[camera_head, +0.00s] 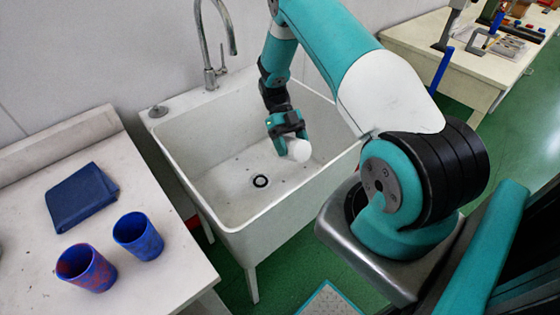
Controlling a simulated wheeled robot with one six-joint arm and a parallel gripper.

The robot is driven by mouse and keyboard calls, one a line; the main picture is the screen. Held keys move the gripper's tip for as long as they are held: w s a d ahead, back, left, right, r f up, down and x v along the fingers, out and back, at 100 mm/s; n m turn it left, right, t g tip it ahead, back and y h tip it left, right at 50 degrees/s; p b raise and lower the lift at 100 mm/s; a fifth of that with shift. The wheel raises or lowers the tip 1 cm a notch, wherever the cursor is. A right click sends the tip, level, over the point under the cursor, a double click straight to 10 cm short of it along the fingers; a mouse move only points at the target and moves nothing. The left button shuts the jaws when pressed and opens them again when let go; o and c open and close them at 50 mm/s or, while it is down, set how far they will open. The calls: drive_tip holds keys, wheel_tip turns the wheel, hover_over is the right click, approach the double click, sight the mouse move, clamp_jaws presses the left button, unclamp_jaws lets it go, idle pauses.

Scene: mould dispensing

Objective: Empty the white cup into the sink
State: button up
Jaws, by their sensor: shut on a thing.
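The white cup (299,151) is in my gripper (283,141), over the basin of the white sink (195,180). My gripper is shut on the cup. The cup looks tilted well over, with its rounded white side toward the camera; its opening and its contents are hidden. The dark drain (261,181) shows in the sink floor, below and to the left of the cup in the picture. Small dark specks lie on the sink floor around the drain.
A curved metal faucet (210,50) stands at the sink's back. On the white table (130,260) at left are a folded blue cloth (82,197) and two blue cups, one mottled red (86,268) and one plainer (138,237). Another workbench (440,50) stands at upper right.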

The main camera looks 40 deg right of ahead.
drive_tip(key=shift+w+g+b, duration=0.5)
drive_tip(key=shift+g+b, duration=0.2)
drive_tip(key=shift+b, duration=0.1)
drive_tip(key=shift+w+r+g+b, duration=0.15)
drive_tip(key=shift+w+g+b, duration=0.15)
drive_tip(key=shift+g, duration=0.2)
